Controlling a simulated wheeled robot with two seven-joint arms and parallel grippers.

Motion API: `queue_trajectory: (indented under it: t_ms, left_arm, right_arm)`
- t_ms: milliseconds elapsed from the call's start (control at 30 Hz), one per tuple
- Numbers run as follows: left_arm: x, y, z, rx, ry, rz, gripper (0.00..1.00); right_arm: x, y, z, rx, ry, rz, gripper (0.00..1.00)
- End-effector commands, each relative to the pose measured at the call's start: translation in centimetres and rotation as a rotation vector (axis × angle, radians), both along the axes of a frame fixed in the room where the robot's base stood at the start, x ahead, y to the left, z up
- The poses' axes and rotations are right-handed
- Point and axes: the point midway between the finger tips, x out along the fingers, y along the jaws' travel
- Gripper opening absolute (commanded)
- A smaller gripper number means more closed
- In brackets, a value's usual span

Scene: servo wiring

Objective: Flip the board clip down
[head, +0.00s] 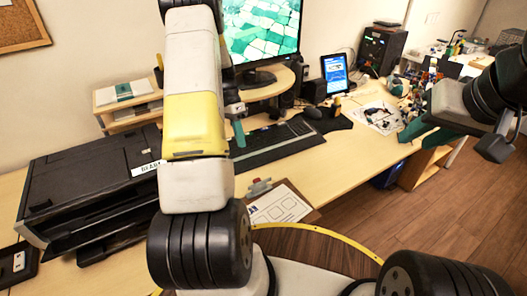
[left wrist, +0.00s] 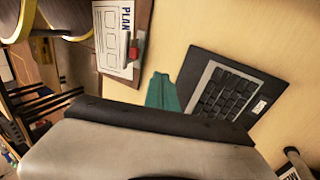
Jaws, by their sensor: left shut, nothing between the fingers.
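The clipboard (head: 285,207) lies on the desk near its front edge, with a sheet marked with outlined boxes. Its clip (head: 260,187), grey with a red part, is at the end away from me; I cannot tell its exact angle. In the left wrist view the board (left wrist: 143,20) shows a sheet headed PLAN, and the clip (left wrist: 135,47) is at its edge. My left gripper (head: 238,133) has teal fingers, shut and empty, over the desk beyond the clip. They show apart from it in the wrist view (left wrist: 163,92). My right gripper (head: 430,133) seems open and empty at the right.
A black keyboard (head: 275,138) lies behind the clipboard. A black printer (head: 90,180) stands at the left. A monitor (head: 262,30), a tablet (head: 335,73) and clutter stand farther back. Bare desk lies right of the clipboard.

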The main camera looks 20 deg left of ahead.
Motion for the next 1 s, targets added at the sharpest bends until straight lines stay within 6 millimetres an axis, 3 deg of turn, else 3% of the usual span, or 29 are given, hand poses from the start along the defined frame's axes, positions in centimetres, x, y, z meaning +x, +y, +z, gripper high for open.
queue_trajectory:
  t_ms: [167,600,800,1000]
  left_arm:
    - [-0.5,-0.5,-1.4,-0.002,0.003,0.000,0.00]
    - [-3.0,-3.4,-9.3,-0.001,0.003,-0.002,0.00]
    - [-4.8,-5.4,-8.8,0.000,0.000,-0.001,0.00]
    - [-5.3,-6.0,-8.7,0.000,0.000,0.001,0.00]
  right_arm:
    - [0.0,0.0,0.0,0.000,0.000,0.000,0.30]
    - [0.0,0.0,0.0,0.000,0.000,0.000,0.30]
    - [0.0,0.0,0.0,0.000,0.000,0.000,0.30]
    - [0.0,0.0,0.0,0.000,0.000,0.000,0.30]
